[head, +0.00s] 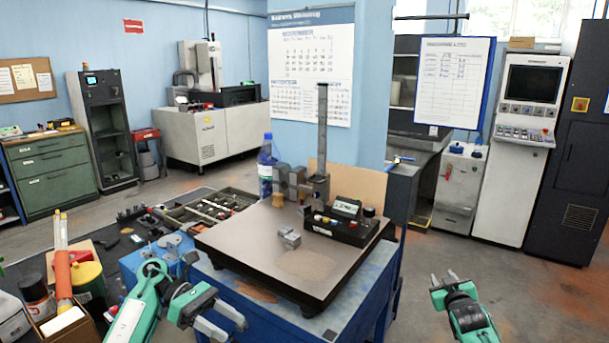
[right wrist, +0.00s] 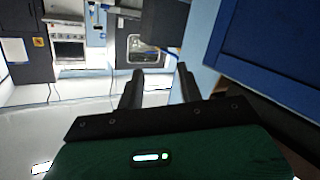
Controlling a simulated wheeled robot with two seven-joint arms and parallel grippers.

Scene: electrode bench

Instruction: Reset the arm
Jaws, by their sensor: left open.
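My left gripper (head: 235,331) is low in the head view, in front of the bench's near edge, with its fingers apart and nothing between them. My right gripper (head: 443,275) is to the right of the bench, over the floor, pointing away from me. Its two fingers are apart and empty. The right wrist view also shows the right gripper's fingers (right wrist: 158,82) spread with nothing between them. A small grey metal block (head: 289,238) lies on the dark surface plate (head: 236,247), apart from both grippers.
On the plate stand a gauge stand (head: 321,140) and a black control box (head: 341,226). A blue bottle (head: 266,168) stands behind. The floor (head: 535,290) right of the bench is open.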

